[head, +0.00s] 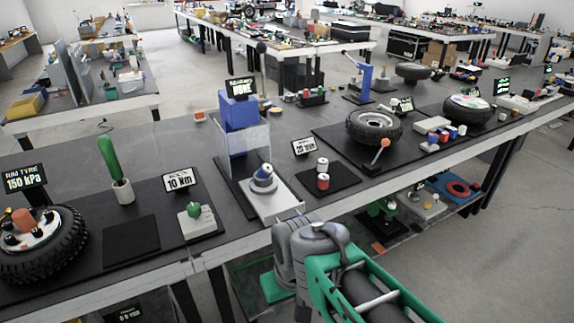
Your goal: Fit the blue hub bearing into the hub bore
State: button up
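A small blue part with a pale band, which looks like the blue hub bearing (264,169), sits tilted on a grey round piece (262,184). Both are on a white plate (283,204) at the front middle of the bench. I cannot tell whether the grey piece holds the hub bore or how the blue part sits in it. My green and grey arm reaches in from the bottom right. Its grey end, with my gripper (290,216), is just in front of the plate's near edge. The fingers are mostly hidden, and I see nothing clearly held.
A clear panel (248,140) and a blue block (238,112) stand behind the plate. Red and white cylinders (323,175) stand on a dark mat to the right. A wheel (374,125) lies further right.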

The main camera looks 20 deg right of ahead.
aim_at(263, 178)
jog(key=i, duration=0.95)
jog(key=u, duration=0.75)
